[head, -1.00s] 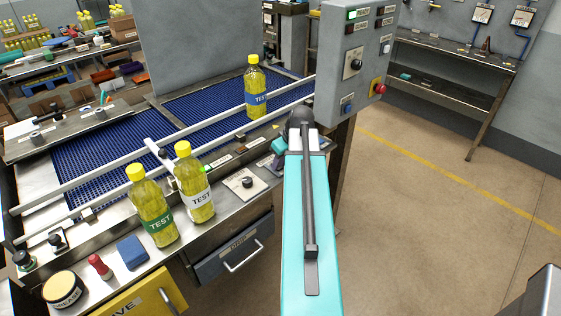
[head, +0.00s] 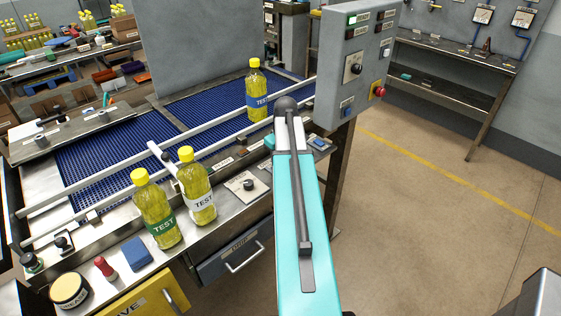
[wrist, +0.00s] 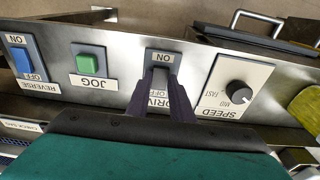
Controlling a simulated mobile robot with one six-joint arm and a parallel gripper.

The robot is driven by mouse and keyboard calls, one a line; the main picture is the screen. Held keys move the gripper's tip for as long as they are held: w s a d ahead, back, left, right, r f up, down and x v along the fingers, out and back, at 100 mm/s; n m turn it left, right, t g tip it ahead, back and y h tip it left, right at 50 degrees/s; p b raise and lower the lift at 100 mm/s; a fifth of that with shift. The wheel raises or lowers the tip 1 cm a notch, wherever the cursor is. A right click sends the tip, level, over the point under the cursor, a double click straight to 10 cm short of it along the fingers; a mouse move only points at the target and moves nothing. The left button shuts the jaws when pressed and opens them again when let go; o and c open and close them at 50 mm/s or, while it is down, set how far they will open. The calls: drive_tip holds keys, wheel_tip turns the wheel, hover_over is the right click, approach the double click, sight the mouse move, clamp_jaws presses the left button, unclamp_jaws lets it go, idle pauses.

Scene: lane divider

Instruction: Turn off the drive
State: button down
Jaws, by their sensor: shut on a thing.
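The drive switch (wrist: 160,74) is a small grey lever on a dark plate in the wrist view, with ON and OFF printed upside down at its two ends. My gripper (wrist: 159,88) has its two dark fingers close on either side of this lever, shut on it. The fingers cover part of the DRIVE label, and I cannot tell which way the lever is set. In the head view my teal arm hides the gripper and the switch.
Beside the switch are a green JOG button (wrist: 87,64), a blue REVERSE switch (wrist: 21,63) and a SPEED knob (wrist: 239,92). Bottles (head: 154,212) (head: 197,188) stand left of my arm. A grey control box (head: 353,65) rises close on the right.

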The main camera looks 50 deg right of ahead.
drive_tip(key=c, duration=1.6)
unclamp_jaws()
drive_tip(key=shift+o, duration=0.2)
drive_tip(key=shift+r, duration=0.1)
wheel_tip(320, 180, up, 14)
drive_tip(key=s+b, duration=0.2)
drive_tip(key=b, duration=0.1)
drive_tip(key=shift+f+b, duration=0.25)
drive_tip(key=shift+b, duration=0.05)
drive_tip(key=shift+a, duration=0.1)
